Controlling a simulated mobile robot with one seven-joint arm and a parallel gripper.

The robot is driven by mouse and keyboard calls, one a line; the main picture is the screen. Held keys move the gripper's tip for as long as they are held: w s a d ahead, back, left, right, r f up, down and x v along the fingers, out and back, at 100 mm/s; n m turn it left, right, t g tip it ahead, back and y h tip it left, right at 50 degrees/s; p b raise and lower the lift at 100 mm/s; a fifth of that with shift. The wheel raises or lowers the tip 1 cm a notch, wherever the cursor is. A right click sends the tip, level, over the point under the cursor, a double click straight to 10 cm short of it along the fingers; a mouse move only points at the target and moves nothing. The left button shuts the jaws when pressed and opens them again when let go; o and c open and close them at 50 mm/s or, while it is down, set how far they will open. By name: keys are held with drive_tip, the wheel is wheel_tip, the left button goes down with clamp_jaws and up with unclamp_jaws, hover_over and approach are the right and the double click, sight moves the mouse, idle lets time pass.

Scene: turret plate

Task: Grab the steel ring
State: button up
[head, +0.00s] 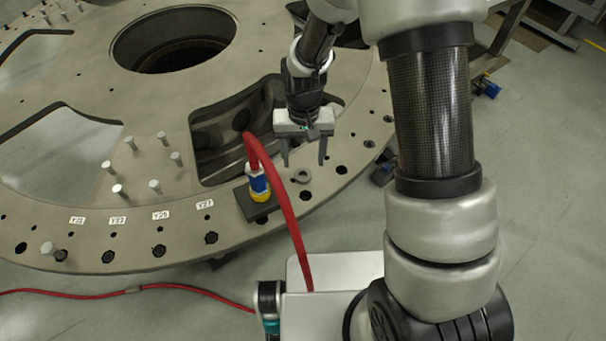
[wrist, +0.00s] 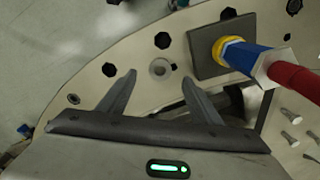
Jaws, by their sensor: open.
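The steel ring (head: 302,177) is a small grey ring lying on the turret plate (head: 75,100), close to its near rim, right of the dark square block. In the wrist view the ring (wrist: 160,68) lies on the plate just beyond the fingertips, roughly centred between them. My gripper (head: 304,162) is open and empty, with its two fingers pointing down above the plate near the ring. In the wrist view my gripper (wrist: 158,76) shows both fingers spread wide, apart from the ring.
A dark block (head: 257,203) with a blue and yellow connector (head: 258,186) and a red hose (head: 284,208) stands left of the ring. Several upright bolts (head: 153,184) stand farther left. A rectangular opening (head: 215,150) lies behind. Bolt holes line the rim.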

sight(303, 170)
drive_tip(key=shift+w+f+p, duration=0.15)
drive_tip(key=shift+f+p, duration=0.2)
drive_tip(key=shift+f, duration=2.85)
drive_tip(key=c, duration=1.3)
